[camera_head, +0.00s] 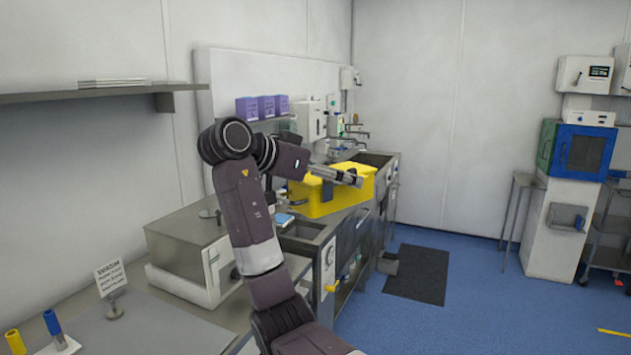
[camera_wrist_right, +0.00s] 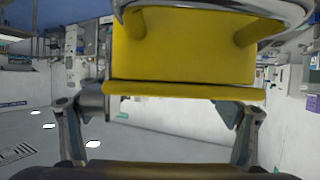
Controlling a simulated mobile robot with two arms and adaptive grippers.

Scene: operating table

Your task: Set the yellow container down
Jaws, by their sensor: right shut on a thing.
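The yellow container (camera_head: 345,190) is a boxy tub at the sink counter, behind the end of my right arm in the head view. It looks upright, but I cannot tell whether its base touches the counter. In the right wrist view the yellow container (camera_wrist_right: 185,50) fills the upper middle, with its yellow rim across the fingers. My right gripper (camera_wrist_right: 165,102) is shut on the container, one finger at each side of the picture. In the head view the arm partly hides the container and the grip. My left gripper is not in view.
The steel sink counter (camera_head: 302,231) runs along the left wall, with a steel box unit (camera_head: 185,240) nearer me. Purple boxes (camera_head: 262,107) stand on a shelf behind the arm. A dark mat (camera_head: 418,275) lies on the open blue floor at right.

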